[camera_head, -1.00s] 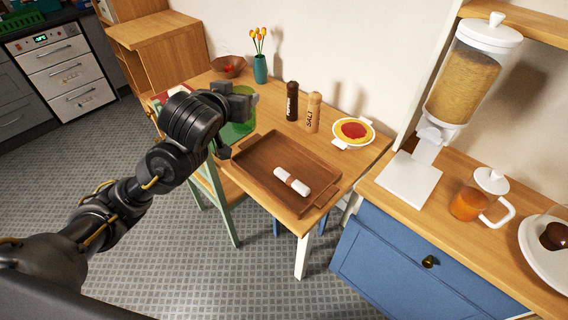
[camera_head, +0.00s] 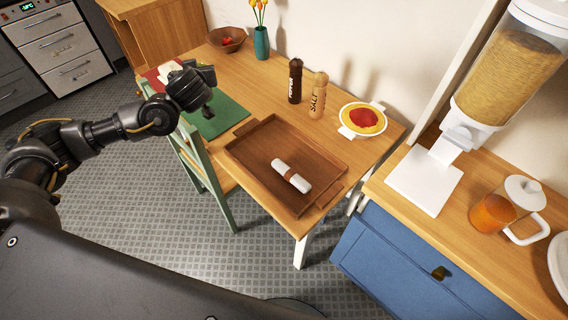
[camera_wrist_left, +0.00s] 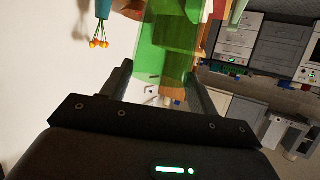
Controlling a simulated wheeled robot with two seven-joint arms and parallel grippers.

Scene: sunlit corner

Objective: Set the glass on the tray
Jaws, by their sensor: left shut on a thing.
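My left gripper (camera_head: 203,90) is at the left end of the table, over the green mat (camera_head: 222,120) and left of the tray. In the left wrist view, its two fingers (camera_wrist_left: 158,88) are shut on a see-through green glass (camera_wrist_left: 163,45). I cannot make out the glass in the head view, where the gripper and arm hide it. The brown wooden tray (camera_head: 246,151) lies on the table's near right part, with a rolled white napkin (camera_head: 291,176) in a brown band on it. My right gripper is not in view.
A pepper mill (camera_head: 295,80), a salt mill (camera_head: 318,95) and a plate of red-topped food (camera_head: 363,119) stand behind the tray. A teal vase (camera_head: 261,42) and bowl (camera_head: 226,40) are at the back. A green chair (camera_head: 201,170) stands at the table's front.

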